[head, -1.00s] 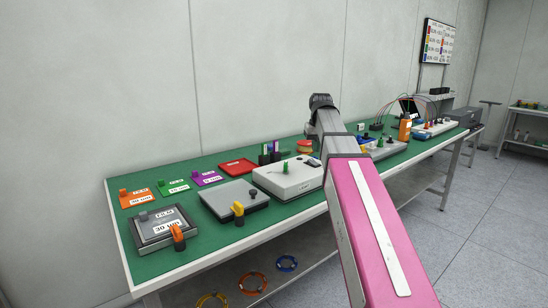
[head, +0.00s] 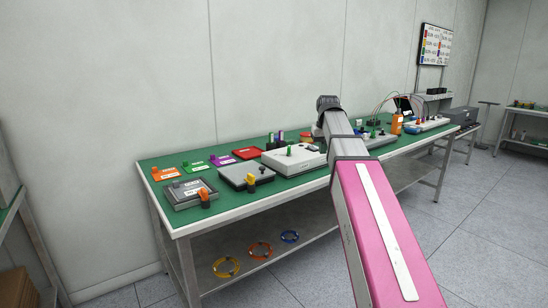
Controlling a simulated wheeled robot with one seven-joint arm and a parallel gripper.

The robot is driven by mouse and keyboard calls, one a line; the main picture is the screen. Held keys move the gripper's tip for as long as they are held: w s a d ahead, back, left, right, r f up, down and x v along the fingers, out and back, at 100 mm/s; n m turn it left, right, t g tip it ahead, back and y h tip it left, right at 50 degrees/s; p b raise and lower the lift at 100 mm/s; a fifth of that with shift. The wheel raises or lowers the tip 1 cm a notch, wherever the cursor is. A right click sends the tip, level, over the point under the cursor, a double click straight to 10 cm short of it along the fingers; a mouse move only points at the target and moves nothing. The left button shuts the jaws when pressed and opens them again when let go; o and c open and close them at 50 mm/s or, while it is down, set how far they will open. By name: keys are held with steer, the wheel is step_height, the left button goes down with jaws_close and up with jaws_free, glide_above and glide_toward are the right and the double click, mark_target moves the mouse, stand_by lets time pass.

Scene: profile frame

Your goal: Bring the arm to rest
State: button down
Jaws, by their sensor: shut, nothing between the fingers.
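My arm (head: 374,225) rises from the lower right of the head view, pink in its near part and grey further up. It ends in view at a dark joint (head: 328,103) that stands in front of the wall, above the workbench's back edge. My gripper is not visible; the arm's far part is hidden behind the near links. The workbench (head: 215,222) has a green top and stands beyond and to the left of my arm.
Coloured label plates, a grey plate (head: 181,201), a red tray (head: 246,153) and devices with knobs (head: 293,158) cover the bench top. Cable rings lie on its lower shelf (head: 310,244). Another bench edge (head: 14,212) shows at far left. The floor at right (head: 480,235) is clear.

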steer(key=s+f, duration=0.7)
steer(key=f, duration=0.6)
steer(key=s+f+g, duration=0.1)
steer(key=s+f, duration=0.6)
steer(key=f, duration=0.7)
steer(key=s+f+m, duration=0.1)
steer(key=s+f, duration=0.6)
steer(key=f, duration=0.6)
steer(key=shift+f+g, duration=0.35)
steer(key=shift+g, duration=0.05)
